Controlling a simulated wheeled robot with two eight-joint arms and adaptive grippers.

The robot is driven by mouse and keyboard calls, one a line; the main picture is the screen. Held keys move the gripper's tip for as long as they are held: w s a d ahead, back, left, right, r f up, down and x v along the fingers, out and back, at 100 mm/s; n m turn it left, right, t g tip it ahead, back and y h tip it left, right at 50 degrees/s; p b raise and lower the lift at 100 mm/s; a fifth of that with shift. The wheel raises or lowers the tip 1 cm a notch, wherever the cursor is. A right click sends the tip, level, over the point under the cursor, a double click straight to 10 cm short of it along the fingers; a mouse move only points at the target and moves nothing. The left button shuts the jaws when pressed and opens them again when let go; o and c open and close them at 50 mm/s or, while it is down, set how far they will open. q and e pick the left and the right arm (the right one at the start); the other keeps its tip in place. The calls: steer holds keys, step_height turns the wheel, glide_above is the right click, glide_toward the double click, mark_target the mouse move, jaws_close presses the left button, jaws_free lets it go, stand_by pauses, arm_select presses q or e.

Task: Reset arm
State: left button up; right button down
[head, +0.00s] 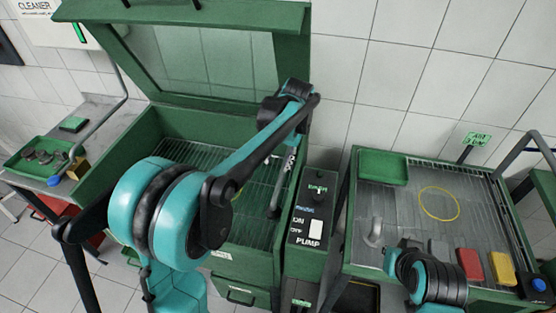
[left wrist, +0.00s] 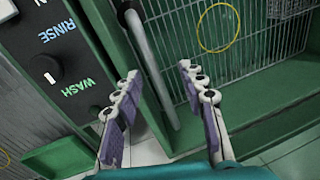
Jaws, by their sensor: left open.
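My left arm reaches over the green washer cabinet (head: 262,240), whose lid (head: 205,60) stands open. My left gripper (head: 290,162) hangs near the cabinet's right side, close to the control box. In the left wrist view the left gripper (left wrist: 155,72) is open, with its padded fingers apart and nothing between them. A grey pipe (left wrist: 150,62) shows beyond the fingers. Part of my right arm shows at the lower right of the head view, but its gripper does not show.
A control box (head: 312,215) marked PUMP stands right of the cabinet. A wire rack with a yellow ring (left wrist: 238,27) lies in the cabinet. The right-hand bench has a green tray (head: 383,167), a yellow ring (head: 440,204), a red block (head: 470,264) and a yellow block (head: 502,268).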

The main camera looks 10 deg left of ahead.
stand_by(0.4)
arm_select(q)
steer(key=s+a+r+t+h, duration=0.1)
steer(key=s+r+t, duration=0.1)
steer(key=s, duration=0.4)
steer(key=s+a+r+t, duration=0.1)
steer(key=s+a+r, duration=0.1)
steer(key=s, duration=0.3)
steer(key=s+f+n+t+h, duration=0.1)
steer(key=s+f+t, duration=0.3)
steer(key=s, duration=0.7)
steer(key=shift+a+f, duration=0.15)
steer(key=shift+f, duration=0.05)
